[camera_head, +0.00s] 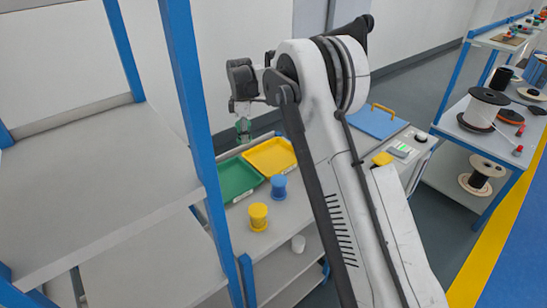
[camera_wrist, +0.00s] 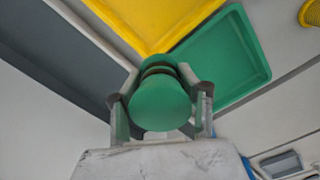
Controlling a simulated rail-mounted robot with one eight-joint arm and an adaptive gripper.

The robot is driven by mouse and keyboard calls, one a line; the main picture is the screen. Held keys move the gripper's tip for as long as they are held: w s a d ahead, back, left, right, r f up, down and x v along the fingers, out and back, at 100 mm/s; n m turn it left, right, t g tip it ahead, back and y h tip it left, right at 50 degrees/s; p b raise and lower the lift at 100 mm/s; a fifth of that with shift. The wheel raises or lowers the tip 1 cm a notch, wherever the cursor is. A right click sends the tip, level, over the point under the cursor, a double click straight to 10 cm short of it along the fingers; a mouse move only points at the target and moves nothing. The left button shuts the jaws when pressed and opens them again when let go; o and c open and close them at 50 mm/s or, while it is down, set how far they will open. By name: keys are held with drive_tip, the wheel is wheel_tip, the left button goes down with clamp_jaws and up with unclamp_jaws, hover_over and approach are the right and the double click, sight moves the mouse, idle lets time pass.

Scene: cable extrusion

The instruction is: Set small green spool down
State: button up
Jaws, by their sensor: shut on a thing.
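The small green spool (camera_wrist: 160,103) is between the fingers of my gripper (camera_wrist: 162,108) in the wrist view, its round end facing the camera. My gripper is shut on it. In the head view my gripper (camera_head: 243,112) hangs at the end of my arm, with the green spool (camera_head: 244,130) just below it, partly hidden and small. The spool is held in the air above the back of the bench, near the green tray (camera_head: 237,180) and the yellow tray (camera_head: 271,157). Both trays look empty; they also show in the wrist view, green (camera_wrist: 232,60) and yellow (camera_wrist: 150,18).
A blue spool (camera_head: 279,187) and a yellow spool (camera_head: 258,216) stand on the bench in front of the trays. A blue-framed shelf (camera_head: 190,100) stands close on the left. Shelves with large reels (camera_head: 482,108) stand at right.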

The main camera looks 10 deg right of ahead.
hover_over(274, 159)
wheel_tip(274, 159, down, 6)
drive_tip(key=shift+a+f, duration=0.1)
drive_tip(key=shift+f, duration=0.05)
drive_tip(key=shift+f+p, duration=0.3)
drive_tip(key=shift+f, duration=1.75)
drive_tip(key=shift+f, duration=0.15)
drive_tip(key=o, duration=1.3)
drive_tip(key=shift+o, duration=0.2)
